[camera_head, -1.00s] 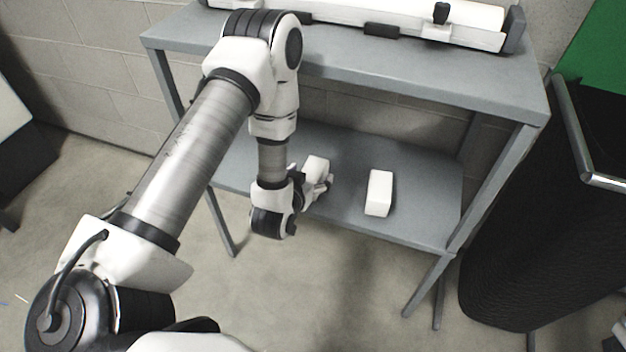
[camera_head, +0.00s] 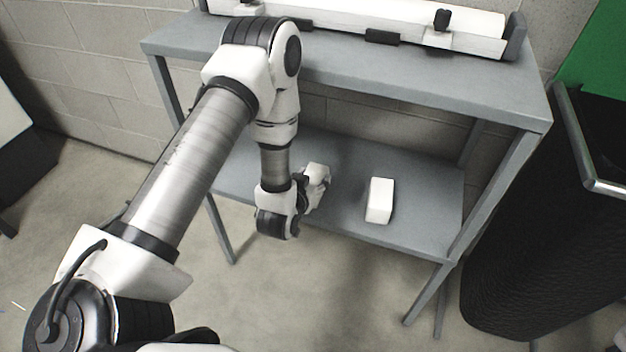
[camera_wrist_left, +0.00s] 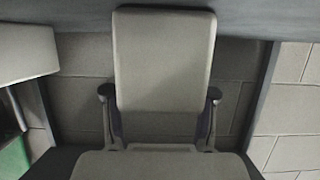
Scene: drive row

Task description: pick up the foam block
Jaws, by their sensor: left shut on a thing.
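A white foam block (camera_head: 318,169) is at the left part of the lower shelf, partly hidden by my left gripper (camera_head: 316,182). In the left wrist view the block (camera_wrist_left: 163,60) stands lengthwise between the two dark fingertips of my left gripper (camera_wrist_left: 160,94), which press on its sides. The gripper is shut on it. I cannot tell whether the block touches the shelf. A second, similar white block (camera_head: 380,201) lies apart to the right on the shelf; it also shows at the left edge of the left wrist view (camera_wrist_left: 25,52). My right gripper is not in view.
The grey lower shelf (camera_head: 425,205) is bare around the second block. The upper shelf (camera_head: 345,68) overhangs it and carries a long white unit (camera_head: 350,22). Table legs stand at both sides. A dark bin (camera_head: 510,220) with a metal rim is close on the right.

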